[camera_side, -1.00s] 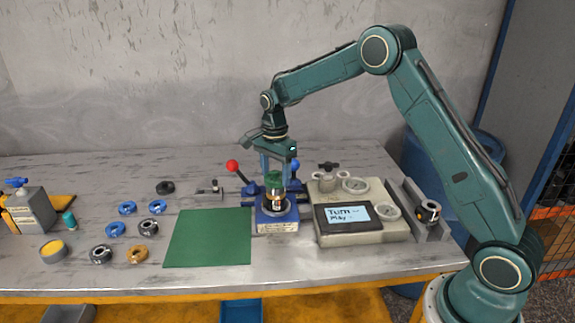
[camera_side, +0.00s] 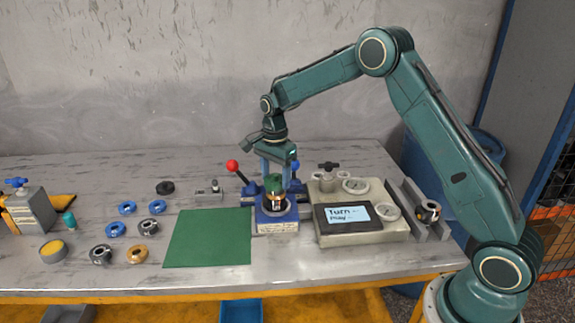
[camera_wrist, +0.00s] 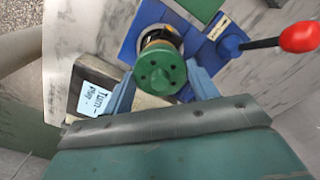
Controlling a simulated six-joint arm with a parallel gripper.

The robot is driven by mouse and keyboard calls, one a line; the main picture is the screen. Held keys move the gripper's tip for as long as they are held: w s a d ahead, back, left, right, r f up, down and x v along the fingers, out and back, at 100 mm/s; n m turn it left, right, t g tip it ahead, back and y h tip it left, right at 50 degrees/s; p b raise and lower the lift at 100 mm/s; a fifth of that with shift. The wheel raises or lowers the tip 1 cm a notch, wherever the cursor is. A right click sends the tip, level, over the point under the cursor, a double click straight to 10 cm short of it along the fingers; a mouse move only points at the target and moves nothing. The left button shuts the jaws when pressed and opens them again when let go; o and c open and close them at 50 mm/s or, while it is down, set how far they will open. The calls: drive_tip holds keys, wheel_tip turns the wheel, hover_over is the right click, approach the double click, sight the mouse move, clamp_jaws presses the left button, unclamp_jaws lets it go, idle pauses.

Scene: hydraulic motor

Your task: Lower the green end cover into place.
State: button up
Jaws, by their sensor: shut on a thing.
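The green end cover (camera_side: 274,181) is held upright above the blue fixture (camera_side: 277,226), with a brass-and-dark motor body (camera_side: 278,202) directly below it. In the wrist view the cover (camera_wrist: 160,68) shows as a round green disc with several dark holes, over the brass body. My gripper (camera_side: 276,178) is shut on the cover, one blue finger on each side. Its fingers also show in the wrist view (camera_wrist: 162,88). Whether the cover touches the body below is hard to tell.
A red-knobbed lever (camera_side: 232,166) stands close left of the gripper. A grey test unit with gauges and a sign (camera_side: 345,214) is at right. A green mat (camera_side: 208,238) is empty. Several blue, black and orange rings (camera_side: 127,207) lie at left.

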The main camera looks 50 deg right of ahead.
drive_tip(key=o, duration=1.6)
drive_tip(key=shift+r, duration=0.15)
drive_tip(key=shift+r, duration=2.55)
